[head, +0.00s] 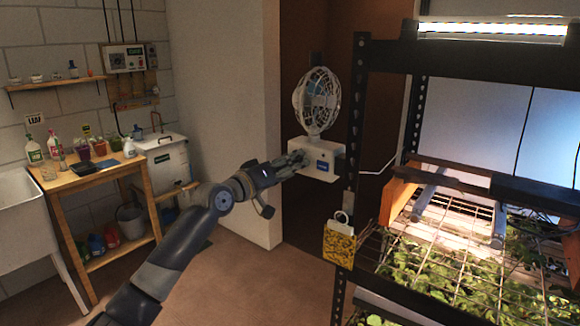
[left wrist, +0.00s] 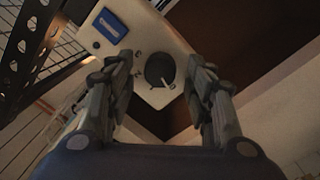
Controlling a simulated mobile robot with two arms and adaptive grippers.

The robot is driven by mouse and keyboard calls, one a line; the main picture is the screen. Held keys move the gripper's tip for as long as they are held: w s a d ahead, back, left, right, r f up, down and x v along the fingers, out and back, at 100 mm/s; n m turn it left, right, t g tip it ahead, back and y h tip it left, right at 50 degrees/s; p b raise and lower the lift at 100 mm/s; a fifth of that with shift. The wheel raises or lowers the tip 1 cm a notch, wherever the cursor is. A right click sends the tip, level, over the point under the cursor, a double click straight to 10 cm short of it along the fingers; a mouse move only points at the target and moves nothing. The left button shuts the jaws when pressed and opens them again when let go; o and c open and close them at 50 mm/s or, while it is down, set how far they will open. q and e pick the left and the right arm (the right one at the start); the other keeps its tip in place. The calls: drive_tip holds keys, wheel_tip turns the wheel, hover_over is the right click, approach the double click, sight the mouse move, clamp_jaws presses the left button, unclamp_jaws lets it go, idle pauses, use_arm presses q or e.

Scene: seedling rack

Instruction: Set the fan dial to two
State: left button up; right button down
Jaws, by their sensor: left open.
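A white fan (head: 317,101) with a round cage stands on a white control box (head: 322,168) fixed beside the rack. My left gripper (head: 299,158) is in front of the left part of this box. In the left wrist view, the box face (left wrist: 152,42) shows a blue label (left wrist: 110,26) and a dark round dial (left wrist: 160,69) with a pale pointer. My left gripper (left wrist: 161,82) is open, with one finger on each side of the dial. I cannot tell whether the fingers touch it. My right gripper is not in view.
The black metal rack (head: 358,130) with wire shelves and seedlings fills the right side. A yellow patterned pouch (head: 340,244) hangs on its post. A wooden bench (head: 88,176) with bottles and pots stands left. Brown floor (head: 240,285) is clear in front.

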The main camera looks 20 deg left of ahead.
use_arm(q)
drive_tip(key=c, duration=1.1)
drive_tip(key=shift+o, duration=0.2)
drive_tip(key=shift+f, duration=0.1)
drive_tip(key=shift+s+d+r+m+y+p, duration=0.1)
drive_tip(key=shift+m+y+p, duration=0.35)
drive_tip(key=shift+m, duration=2.65)
drive_tip(key=shift+w+d+r+m+y+p, duration=0.15)
drive_tip(key=shift+m+p, duration=0.55)
drive_tip(key=shift+m, duration=2.4)
drive_tip(key=shift+s+f+m+y+p, duration=0.15)
drive_tip(key=shift+m+y+p, duration=0.3)
drive_tip(key=shift+m, duration=2.65)
